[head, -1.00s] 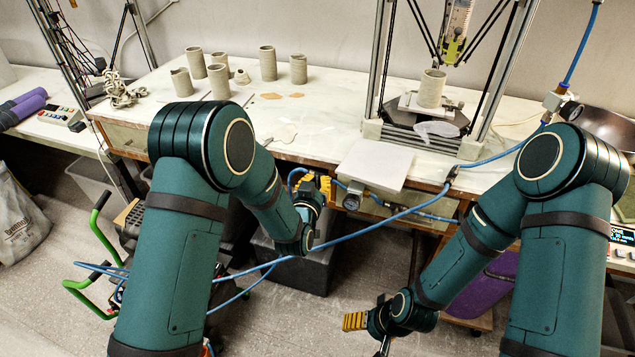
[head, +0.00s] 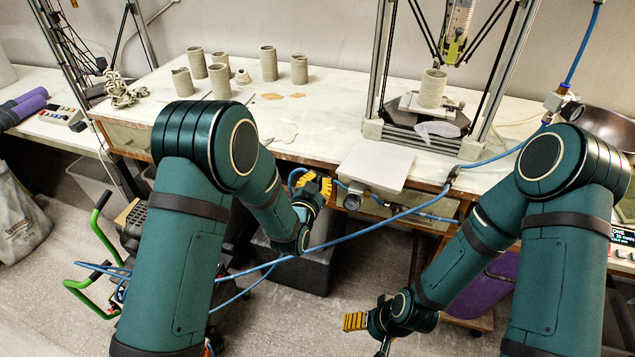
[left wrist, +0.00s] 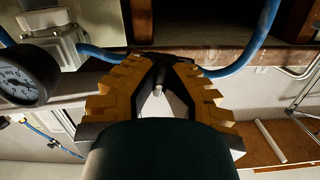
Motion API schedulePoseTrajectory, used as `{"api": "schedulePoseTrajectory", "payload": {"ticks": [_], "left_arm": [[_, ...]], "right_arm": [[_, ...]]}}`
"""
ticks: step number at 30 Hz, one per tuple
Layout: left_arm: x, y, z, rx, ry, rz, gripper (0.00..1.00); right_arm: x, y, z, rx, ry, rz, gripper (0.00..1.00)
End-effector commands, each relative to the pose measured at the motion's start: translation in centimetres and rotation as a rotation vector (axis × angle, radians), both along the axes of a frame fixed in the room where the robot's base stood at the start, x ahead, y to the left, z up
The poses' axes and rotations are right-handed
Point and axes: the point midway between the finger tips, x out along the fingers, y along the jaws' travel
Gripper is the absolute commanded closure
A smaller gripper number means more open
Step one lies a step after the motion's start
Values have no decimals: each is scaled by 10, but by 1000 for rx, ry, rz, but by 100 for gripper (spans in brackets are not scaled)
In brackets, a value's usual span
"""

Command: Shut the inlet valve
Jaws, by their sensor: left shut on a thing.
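My left gripper (head: 317,184) is at the front edge of the workbench, beside the blue air line and left of a round gauge. The pressure gauge (head: 351,200) also shows in the left wrist view (left wrist: 20,78). My right gripper (head: 362,328) hangs low over the floor, away from the bench; its opening is unclear.
A blue hose (head: 385,219) crosses in front of the bench, near my left forearm. A white sheet (head: 376,163) lies at the bench edge above the gauge. Clay cylinders (head: 268,64) stand farther back. A dark bin (head: 293,266) stands below my left gripper.

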Motion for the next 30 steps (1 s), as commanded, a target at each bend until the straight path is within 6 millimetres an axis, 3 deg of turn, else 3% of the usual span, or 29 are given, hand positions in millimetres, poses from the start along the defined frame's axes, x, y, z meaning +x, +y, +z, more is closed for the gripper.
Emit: {"api": "schedulePoseTrajectory", "payload": {"ticks": [1,4,17,30], "left_arm": [[1,0,2,-1,-4,1,100],[1,0,1,-1,-3,0,63],[-7,2,1,-1,0,0,62],[-85,24,8,-1,1,0,62]], "right_arm": [[0,0,0,0,0,0,27],[0,0,0,0,0,0,27],[0,0,0,0,0,0,27],[0,0,0,0,0,0,27]]}}
